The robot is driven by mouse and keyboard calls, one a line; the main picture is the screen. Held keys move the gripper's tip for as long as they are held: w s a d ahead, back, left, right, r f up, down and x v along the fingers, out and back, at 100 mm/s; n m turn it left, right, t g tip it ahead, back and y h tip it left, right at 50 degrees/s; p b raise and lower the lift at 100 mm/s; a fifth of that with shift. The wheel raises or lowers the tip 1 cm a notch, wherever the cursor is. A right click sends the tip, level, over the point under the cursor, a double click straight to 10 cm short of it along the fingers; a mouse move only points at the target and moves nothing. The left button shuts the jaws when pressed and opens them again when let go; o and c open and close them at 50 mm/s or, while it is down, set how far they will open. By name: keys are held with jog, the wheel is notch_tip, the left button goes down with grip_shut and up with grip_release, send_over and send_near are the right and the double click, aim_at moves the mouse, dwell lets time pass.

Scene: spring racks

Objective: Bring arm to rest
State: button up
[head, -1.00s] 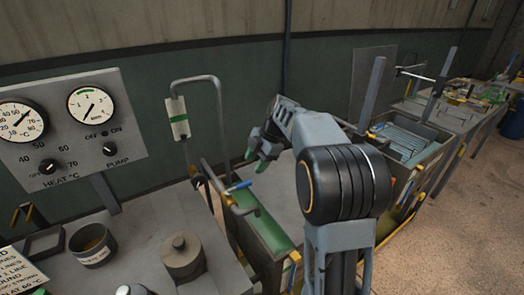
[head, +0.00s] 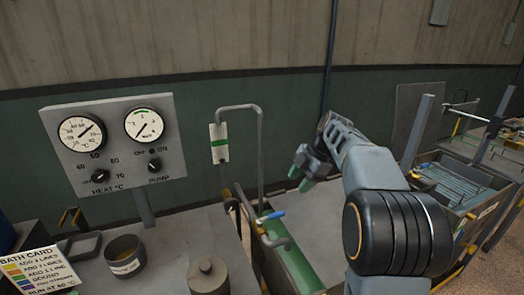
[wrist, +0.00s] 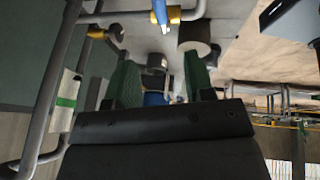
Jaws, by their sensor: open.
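My gripper (head: 300,178) has green-tipped fingers and hangs in the air at the end of my raised, bent arm, right of the bent grey pipe (head: 260,150) in the head view. In the wrist view my gripper (wrist: 160,82) shows two green finger pads spread apart. Nothing is held between them; a dark and blue shape lies beyond.
A gauge panel (head: 112,112) stands at left. A bench holds a cup (head: 125,256), a lidded round pot (head: 208,277) and a bath card (head: 38,270). A blue-handled valve (head: 271,216) is near the pipe. A bin of rods (head: 455,185) stands at right.

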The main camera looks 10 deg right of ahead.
jog(key=s+f+m+h, duration=0.2)
jog(key=s+f+m, duration=0.4)
jog(key=m, duration=0.9)
jog(key=s+a+f+m+t+h, duration=0.1)
jog(key=s+a+m, duration=0.2)
jog(key=s, duration=0.4)
jog(key=s+a+f+m+t+h, duration=0.1)
jog(key=s+a+f+m, duration=0.1)
jog(key=s, duration=0.5)
jog(key=shift+s+a+m+t+h, duration=0.4)
jog(key=shift+a, duration=0.1)
jog(key=shift+a, duration=0.1)
jog(key=shift+c, duration=0.6)
